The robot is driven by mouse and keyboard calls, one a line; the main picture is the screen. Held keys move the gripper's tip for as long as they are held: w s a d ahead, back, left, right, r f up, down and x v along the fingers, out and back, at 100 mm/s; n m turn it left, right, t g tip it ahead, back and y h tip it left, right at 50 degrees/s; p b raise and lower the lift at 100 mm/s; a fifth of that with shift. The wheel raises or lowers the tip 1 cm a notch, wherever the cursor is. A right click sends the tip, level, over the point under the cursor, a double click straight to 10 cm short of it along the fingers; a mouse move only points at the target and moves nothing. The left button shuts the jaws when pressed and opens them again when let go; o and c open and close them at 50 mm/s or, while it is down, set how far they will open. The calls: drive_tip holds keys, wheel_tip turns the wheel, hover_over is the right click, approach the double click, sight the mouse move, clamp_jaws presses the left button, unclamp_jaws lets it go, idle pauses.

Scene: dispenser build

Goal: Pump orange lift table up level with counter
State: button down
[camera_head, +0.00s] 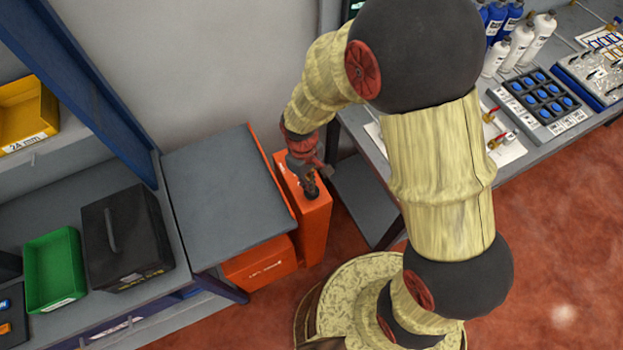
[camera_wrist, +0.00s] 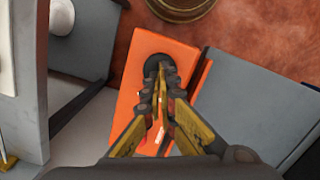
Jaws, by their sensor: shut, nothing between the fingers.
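The orange lift table (camera_head: 262,262) stands between the shelf unit on the left and the counter on the right, with a flat grey top (camera_head: 225,195). An orange pump housing (camera_head: 316,232) rises at its right side. A round black knob (camera_head: 312,193) sits on top of the housing, and it also shows in the wrist view (camera_wrist: 156,64). My gripper (camera_head: 309,181) points down at the knob with its fingers shut and nothing between them. In the wrist view the fingertips (camera_wrist: 161,72) overlap the knob; I cannot tell whether they touch it.
The counter (camera_head: 355,128) at the right carries bottles, a tray of blue caps (camera_head: 541,97) and small parts. The shelf (camera_head: 70,310) at the left holds a green bin (camera_head: 54,268), a black case (camera_head: 125,237) and a yellow bin (camera_head: 27,112). Red floor lies free at lower right.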

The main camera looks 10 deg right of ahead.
drive_tip(key=shift+w+a+r+p, duration=0.3)
drive_tip(key=shift+w+a, duration=0.15)
drive_tip(key=shift+w, duration=0.2)
drive_tip(key=shift+w+a+r+p, duration=0.15)
drive_tip(key=shift+w+a+r, duration=0.1)
drive_tip(key=shift+w+a, duration=0.3)
drive_tip(key=shift+d, duration=0.1)
wheel_tip(320, 180, up, 12)
drive_tip(key=w, duration=0.1)
drive_tip(key=shift+a, duration=0.4)
drive_tip(key=s+d+r+m+t+b, duration=0.3)
drive_tip(key=s+d+r+b, duration=0.1)
drive_tip(key=s+d, duration=0.3)
drive_tip(key=s+d+r+m+t+b, duration=0.3)
drive_tip(key=s+d+r+m+b, duration=0.1)
drive_tip(key=s+d+r+b, duration=0.1)
drive_tip(key=s+d+b, duration=0.1)
drive_tip(key=s+d, duration=0.1)
drive_tip(key=s, duration=0.1)
drive_tip(key=shift+r+t+y, duration=0.15)
drive_tip(key=shift+t+y, duration=0.15)
drive_tip(key=shift+y, duration=0.1)
